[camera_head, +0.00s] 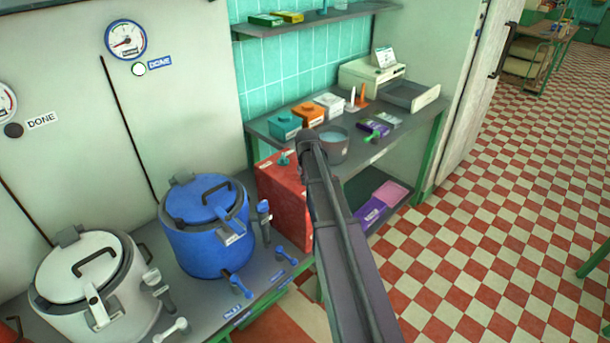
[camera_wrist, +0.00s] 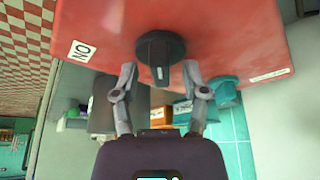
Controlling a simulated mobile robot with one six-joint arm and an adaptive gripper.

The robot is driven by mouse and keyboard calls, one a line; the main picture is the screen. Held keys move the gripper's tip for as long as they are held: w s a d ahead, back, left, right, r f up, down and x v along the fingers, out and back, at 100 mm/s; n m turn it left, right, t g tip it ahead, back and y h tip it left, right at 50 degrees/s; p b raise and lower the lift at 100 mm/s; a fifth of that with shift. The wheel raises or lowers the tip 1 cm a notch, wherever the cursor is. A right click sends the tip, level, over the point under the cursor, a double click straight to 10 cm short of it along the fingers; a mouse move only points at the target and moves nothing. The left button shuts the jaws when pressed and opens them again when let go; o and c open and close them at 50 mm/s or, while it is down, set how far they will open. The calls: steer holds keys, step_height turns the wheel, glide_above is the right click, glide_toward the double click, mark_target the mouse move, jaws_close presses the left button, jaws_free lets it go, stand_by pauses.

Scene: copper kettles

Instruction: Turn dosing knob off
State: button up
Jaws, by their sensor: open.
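A black dosing knob (camera_wrist: 160,52) sits on a red box (camera_wrist: 225,30) in the wrist view. Its grip bar runs up and down in the picture, with a small pale mark at the lower end. An upside-down ON label (camera_wrist: 81,51) is left of the knob. A second label (camera_wrist: 270,75) at right is too small to read. My gripper (camera_wrist: 159,72) is open, its fingertips either side of the knob's lower end, with visible gaps. In the head view the red box (camera_head: 283,200) stands behind my arm; the knob and my fingers are hidden there.
A blue kettle (camera_head: 207,225) and a white kettle (camera_head: 92,280) stand left of the red box. A counter (camera_head: 385,145) behind my arm holds a grey pot (camera_head: 333,147) and several small boxes.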

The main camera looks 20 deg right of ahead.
steer(key=shift+n, duration=0.4)
